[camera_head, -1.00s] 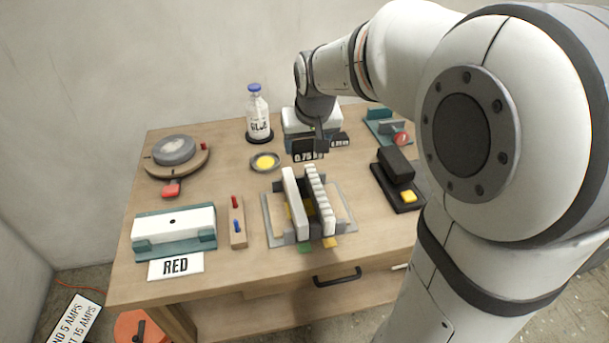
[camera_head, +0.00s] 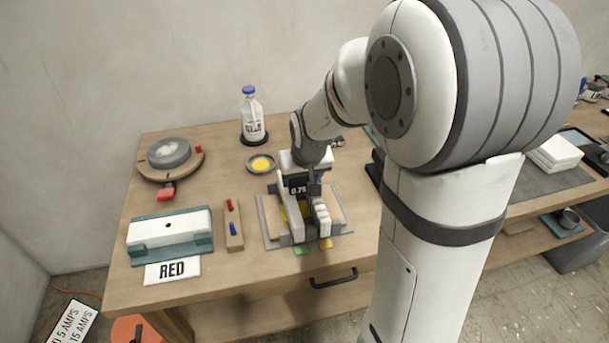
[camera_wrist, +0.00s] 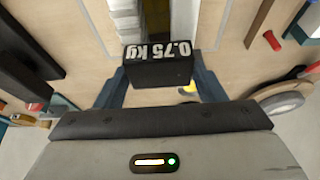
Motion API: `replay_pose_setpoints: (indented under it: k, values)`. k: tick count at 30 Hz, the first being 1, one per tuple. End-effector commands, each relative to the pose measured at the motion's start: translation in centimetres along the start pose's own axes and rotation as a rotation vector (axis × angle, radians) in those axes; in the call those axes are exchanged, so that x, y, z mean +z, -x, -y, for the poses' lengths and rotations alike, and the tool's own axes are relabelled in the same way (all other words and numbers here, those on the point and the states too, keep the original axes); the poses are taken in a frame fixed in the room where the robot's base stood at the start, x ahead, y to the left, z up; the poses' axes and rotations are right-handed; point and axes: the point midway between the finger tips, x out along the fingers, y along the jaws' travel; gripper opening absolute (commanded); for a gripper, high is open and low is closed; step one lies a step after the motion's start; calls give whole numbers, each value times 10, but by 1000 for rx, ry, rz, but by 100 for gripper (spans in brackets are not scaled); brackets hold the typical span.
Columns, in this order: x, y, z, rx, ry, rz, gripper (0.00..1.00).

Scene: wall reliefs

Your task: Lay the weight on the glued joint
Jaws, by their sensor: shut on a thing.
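The black weight (camera_head: 297,187), marked 0.75 kg, is held in my gripper (camera_head: 306,182). In the wrist view the weight (camera_wrist: 158,68) sits between the two fingers of my gripper (camera_wrist: 160,85). It appears above the rear end of a jig (camera_head: 268,228) on the bench. In the jig a smooth white strip (camera_head: 291,218) and a ribbed white strip (camera_head: 321,217) stand side by side. The glued joint itself cannot be made out. My gripper hides the rear of the strips, and I cannot tell whether the weight touches them.
A glue bottle (camera_head: 252,117) and a dish of yellow stuff (camera_head: 261,163) stand behind the jig. To the left are a round turntable (camera_head: 172,163), a teal holder (camera_head: 140,255) with a white block, a peg strip (camera_head: 235,240) and a RED card (camera_head: 172,270).

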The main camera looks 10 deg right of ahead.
Motion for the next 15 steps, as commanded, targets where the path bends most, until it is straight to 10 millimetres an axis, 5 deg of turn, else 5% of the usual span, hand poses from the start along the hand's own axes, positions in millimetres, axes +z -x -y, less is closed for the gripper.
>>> replay_pose_setpoints:
  k: [15]
  values:
    - [3, -10, -1, 0, -1, -4, 15]
